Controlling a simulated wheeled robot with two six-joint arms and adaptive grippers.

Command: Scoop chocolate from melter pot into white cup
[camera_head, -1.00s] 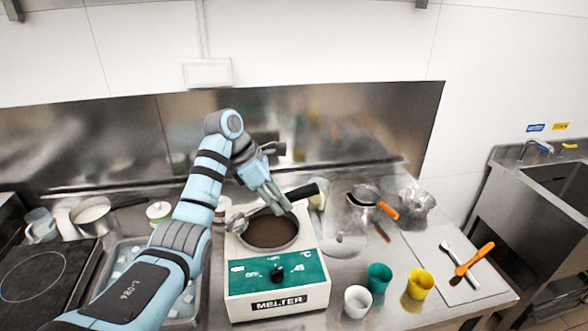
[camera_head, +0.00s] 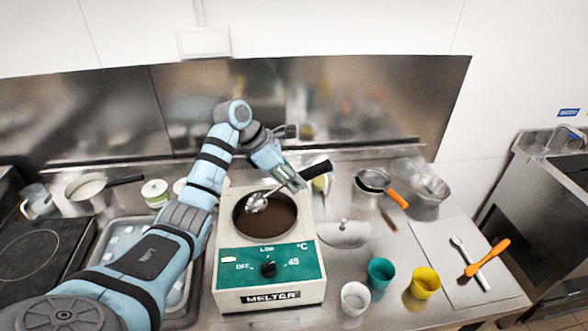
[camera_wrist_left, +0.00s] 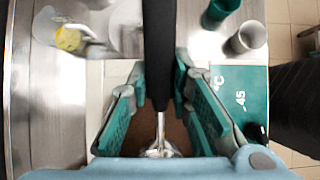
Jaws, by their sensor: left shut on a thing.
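The melter (camera_head: 268,284) is a white box with a green front panel, and its round pot (camera_head: 294,230) holds dark brown chocolate (camera_head: 265,222). My left gripper (camera_head: 290,180) is shut on the black handle of a metal ladle (camera_head: 316,170), above the pot's back right side. The ladle's bowl (camera_head: 257,202) is over the left part of the pot, at or just above the chocolate; I cannot tell if it touches. The left wrist view shows the black handle (camera_wrist_left: 160,50) between the fingers. The white cup (camera_head: 355,299) stands upright right of the melter. My right gripper is not in view.
A teal cup (camera_head: 380,273) and a yellow cup (camera_head: 425,283) stand beside the white cup. A sieve with an orange handle (camera_head: 373,180) and a metal bowl (camera_head: 430,189) are farther back. A tray (camera_head: 122,231) is left of the melter.

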